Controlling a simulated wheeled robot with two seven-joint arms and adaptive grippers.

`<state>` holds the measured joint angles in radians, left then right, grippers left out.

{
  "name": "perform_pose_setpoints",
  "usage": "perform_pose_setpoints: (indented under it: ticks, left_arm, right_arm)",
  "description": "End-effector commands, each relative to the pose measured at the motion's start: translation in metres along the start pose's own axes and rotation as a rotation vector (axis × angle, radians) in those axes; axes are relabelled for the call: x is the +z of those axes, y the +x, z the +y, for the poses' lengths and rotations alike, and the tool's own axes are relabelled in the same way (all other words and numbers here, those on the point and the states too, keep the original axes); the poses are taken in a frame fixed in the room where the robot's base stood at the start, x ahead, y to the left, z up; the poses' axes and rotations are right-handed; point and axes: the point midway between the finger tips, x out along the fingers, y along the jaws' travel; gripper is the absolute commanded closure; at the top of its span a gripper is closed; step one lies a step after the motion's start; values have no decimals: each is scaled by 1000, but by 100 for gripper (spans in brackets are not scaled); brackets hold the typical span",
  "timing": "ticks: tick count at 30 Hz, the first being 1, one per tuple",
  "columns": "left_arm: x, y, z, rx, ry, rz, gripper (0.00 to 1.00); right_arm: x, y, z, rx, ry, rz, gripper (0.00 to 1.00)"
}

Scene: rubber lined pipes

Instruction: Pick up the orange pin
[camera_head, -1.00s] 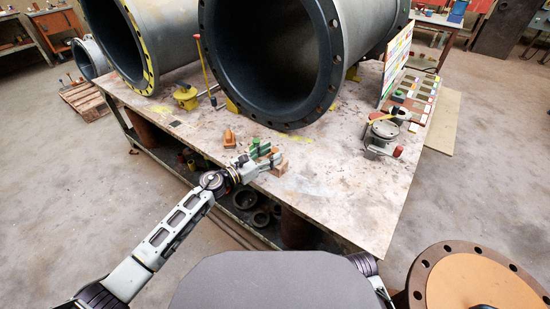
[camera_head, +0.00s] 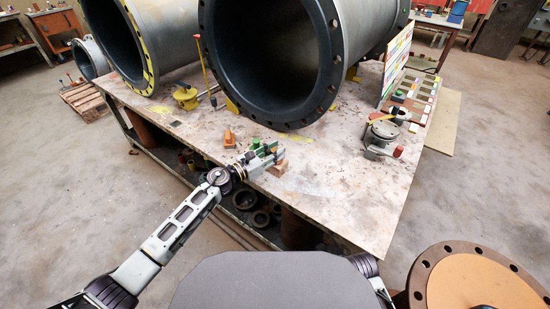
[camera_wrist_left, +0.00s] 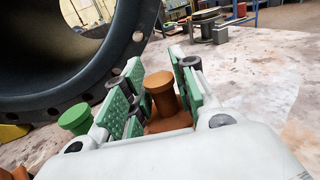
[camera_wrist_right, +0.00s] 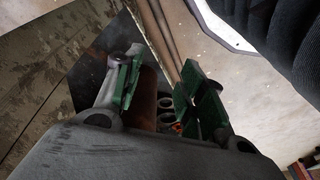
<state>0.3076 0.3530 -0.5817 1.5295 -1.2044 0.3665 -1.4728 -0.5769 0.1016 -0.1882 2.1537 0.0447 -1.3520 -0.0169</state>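An orange-brown pin (camera_wrist_left: 162,100) with a round head and wider base stands upright between the fingers of my left gripper (camera_wrist_left: 158,70) in the left wrist view. The green-padded fingers are apart, one on each side of it; narrow gaps seem to show beside the head. In the head view my left gripper (camera_head: 274,154) is low over the table's front edge, with the pin's orange-brown base (camera_head: 279,169) partly hidden by it. A green pin (camera_wrist_left: 76,118) stands just left of the fingers. My right gripper (camera_wrist_right: 155,85) is open and empty below the table, away from the pins.
Another orange pin (camera_head: 229,138) stands on the table (camera_head: 330,190), left of my left gripper. A large dark flanged pipe (camera_head: 322,60) lies behind. A grey fixture with a red knob (camera_head: 380,138) stands to the right. The table's middle front is bare.

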Motion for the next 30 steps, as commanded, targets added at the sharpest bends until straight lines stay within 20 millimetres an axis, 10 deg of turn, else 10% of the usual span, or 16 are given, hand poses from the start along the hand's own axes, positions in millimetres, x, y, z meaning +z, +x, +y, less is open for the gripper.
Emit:
perform_pose_setpoints:
  ticks: [5,30]
  left_arm:
    - [0,0,0,0,0,0,100]
    - [42,0,1,0,4,0,100]
  right_arm:
    - [-2,0,0,1,-1,3,60]
    - [7,18,6,14,3,-41,60]
